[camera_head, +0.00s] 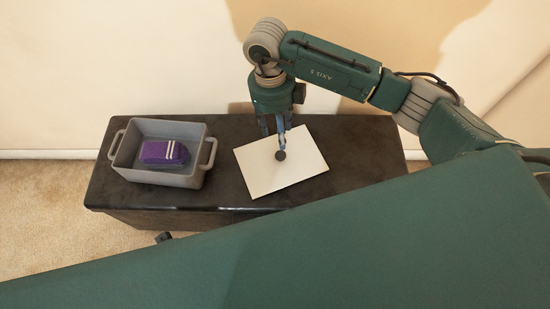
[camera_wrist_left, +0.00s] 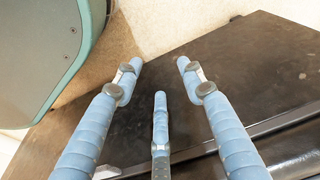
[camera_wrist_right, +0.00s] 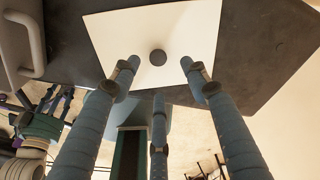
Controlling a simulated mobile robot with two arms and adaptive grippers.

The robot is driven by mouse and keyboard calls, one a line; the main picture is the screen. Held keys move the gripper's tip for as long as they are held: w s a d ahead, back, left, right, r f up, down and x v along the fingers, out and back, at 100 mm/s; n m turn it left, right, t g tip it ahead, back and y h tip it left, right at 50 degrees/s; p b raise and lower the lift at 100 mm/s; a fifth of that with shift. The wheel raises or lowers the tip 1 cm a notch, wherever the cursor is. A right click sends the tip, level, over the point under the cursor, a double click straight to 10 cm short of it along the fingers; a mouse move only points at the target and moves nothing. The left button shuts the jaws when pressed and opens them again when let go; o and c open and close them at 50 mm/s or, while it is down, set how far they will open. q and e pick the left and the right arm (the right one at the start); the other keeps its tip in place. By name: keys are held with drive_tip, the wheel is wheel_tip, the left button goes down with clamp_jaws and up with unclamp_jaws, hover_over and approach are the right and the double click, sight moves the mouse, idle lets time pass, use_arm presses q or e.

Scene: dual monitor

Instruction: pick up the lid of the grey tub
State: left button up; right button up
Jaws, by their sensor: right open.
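The lid (camera_head: 295,176) is a flat white rectangle with a dark round knob (camera_head: 281,155) in its middle. It lies on the dark bench, right of the grey tub (camera_head: 193,180). My right gripper (camera_head: 277,134) points down over the lid near the knob, open and empty. In the right wrist view the lid (camera_wrist_right: 190,30) and knob (camera_wrist_right: 158,57) show between the spread fingers (camera_wrist_right: 160,72), and I cannot tell the remaining height exactly. My left gripper (camera_wrist_left: 160,75) is open and empty in its wrist view, over the dark bench's edge; the head view does not clearly show it.
The tub stands open at the bench's left and holds a purple item (camera_head: 163,152) with white stripes. The dark bench (camera_head: 360,150) is bare right of the lid. A pale wall (camera_head: 120,60) stands close behind. My own green body fills the front of the head view.

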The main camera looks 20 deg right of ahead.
hover_over(280, 155)
drive_tip(key=f, duration=0.5)
drive_tip(key=shift+w, duration=0.4)
drive_tip(key=f, duration=0.3)
drive_tip(key=f+b, duration=0.1)
drive_tip(key=shift+s+d+f, duration=0.1)
drive_tip(key=shift+s+f, duration=0.15)
drive_tip(key=shift+s, duration=0.1)
use_arm(q)
drive_tip(key=r, duration=0.2)
drive_tip(key=w+r, duration=0.1)
drive_tip(key=r, duration=0.1)
drive_tip(key=shift+r, duration=0.4)
use_arm(e)
clamp_jaws()
